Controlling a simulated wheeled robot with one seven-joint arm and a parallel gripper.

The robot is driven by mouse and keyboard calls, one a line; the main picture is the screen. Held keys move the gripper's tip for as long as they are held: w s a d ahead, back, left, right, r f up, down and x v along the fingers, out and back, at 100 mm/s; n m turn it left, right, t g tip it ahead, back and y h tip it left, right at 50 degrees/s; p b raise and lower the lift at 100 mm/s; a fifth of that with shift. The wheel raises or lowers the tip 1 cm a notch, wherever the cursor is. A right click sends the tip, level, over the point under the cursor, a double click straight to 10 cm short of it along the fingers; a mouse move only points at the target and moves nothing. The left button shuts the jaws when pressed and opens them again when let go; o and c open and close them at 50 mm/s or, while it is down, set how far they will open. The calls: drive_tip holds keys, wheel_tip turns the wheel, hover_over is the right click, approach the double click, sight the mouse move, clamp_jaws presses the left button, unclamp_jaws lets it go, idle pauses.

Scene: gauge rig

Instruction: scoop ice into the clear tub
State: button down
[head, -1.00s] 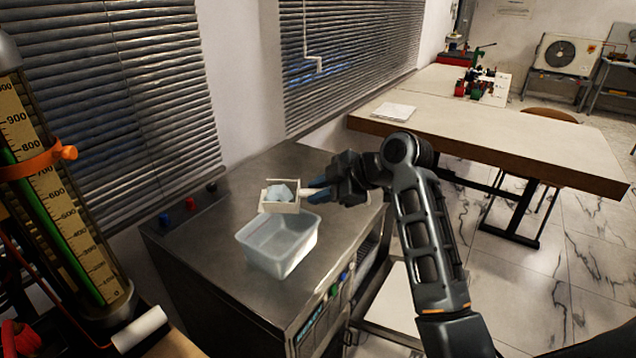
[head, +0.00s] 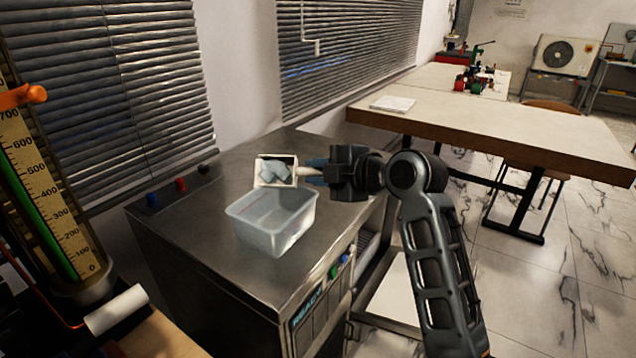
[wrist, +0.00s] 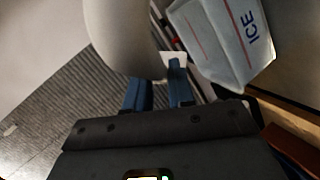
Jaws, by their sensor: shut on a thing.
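The clear tub (head: 272,232) stands upright on the steel cabinet top in the head view. In the wrist view the tub (wrist: 222,45) shows at upper right with "ICE" on its side. My gripper (head: 314,172) is shut on the handle of a white scoop (head: 275,184). In the wrist view my gripper's blue fingers (wrist: 158,82) show. I see no clear ice inside the tub.
The steel cabinet (head: 200,240) has free room left of the tub. Coloured knobs (head: 181,185) line its back left edge. A graduated cylinder (head: 40,190) stands at far left, near a white roll (head: 116,309). A wooden table (head: 480,125) stands behind at right.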

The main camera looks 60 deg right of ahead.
drive_tip(key=shift+s+a+f+n+t+h+b, duration=0.15)
drive_tip(key=shift+f+n+t+h+b, duration=0.3)
drive_tip(key=shift+b, duration=2.25)
drive_tip(key=shift+a+f+n+t+h+b, duration=0.15)
drive_tip(key=shift+f+n+t+b, duration=0.5)
drive_tip(key=shift+b, duration=2.05)
drive_tip(key=shift+t+b, duration=0.3)
drive_tip(key=shift+b, duration=0.55)
drive_tip(key=n+b, duration=0.1)
drive_tip(key=b, duration=0.1)
drive_tip(key=shift+f+t+h+b, duration=0.2)
drive_tip(key=shift+t+h+b, duration=0.1)
drive_tip(key=shift+t, duration=0.1)
drive_tip(key=shift+b, duration=0.65)
drive_tip(key=shift+a+r+n+t+b, duration=0.1)
drive_tip(key=shift+n+t+b, duration=0.2)
drive_tip(key=shift+s, duration=0.15)
